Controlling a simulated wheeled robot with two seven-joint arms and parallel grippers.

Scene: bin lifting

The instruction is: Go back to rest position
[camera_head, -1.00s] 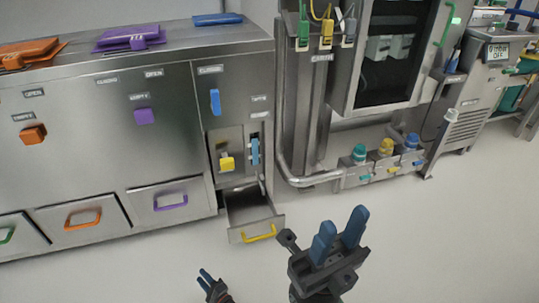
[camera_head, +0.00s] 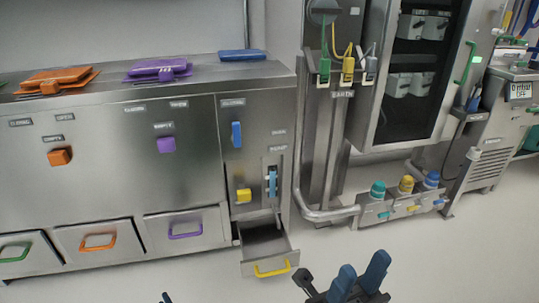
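My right gripper (camera_head: 360,278) shows at the bottom of the head view, right of centre. Its two blue fingers are apart, with nothing seen between them. It is over the floor, to the right of the open drawer and clear of it. Of my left gripper (camera_head: 166,298), only a small blue fingertip shows at the bottom edge, left of centre. The rest of it is out of the picture, so its opening cannot be told.
A steel cabinet (camera_head: 100,190) stands at the left. Its drawer with the yellow handle (camera_head: 272,268) is pulled out. Other drawers with green, orange and purple handles (camera_head: 185,232) look shut. A steel rack with a valve box (camera_head: 400,207) stands at the right. The floor in front is clear.

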